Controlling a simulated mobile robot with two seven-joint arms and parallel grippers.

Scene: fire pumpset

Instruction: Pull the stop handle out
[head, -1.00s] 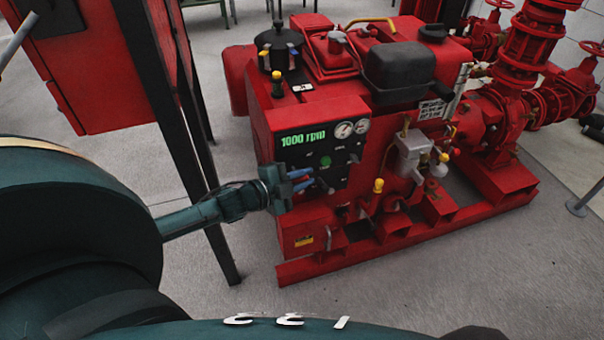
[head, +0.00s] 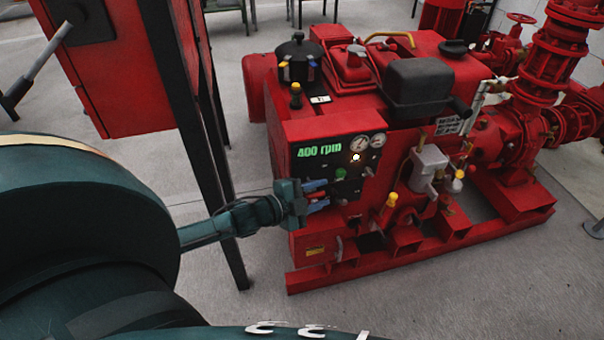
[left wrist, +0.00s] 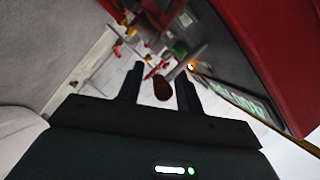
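The stop handle (left wrist: 162,90) shows in the left wrist view as a dark red knob on a pale rod that stands out from the control panel (head: 345,165). My left gripper (head: 318,195) is in front of the panel's lower left in the head view. In the left wrist view its two dark fingers (left wrist: 161,92) are apart, with the knob between them and a gap visible on each side. In the head view the fingers largely hide the handle. My right gripper is out of view.
The panel display (head: 319,150) reads 400 rpm, and a lamp (head: 355,157) glows near the gauges. A green knob (head: 340,174) sits just above my gripper. A dark post (head: 190,130) stands left of the red pumpset (head: 300,110). Floor in front is clear.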

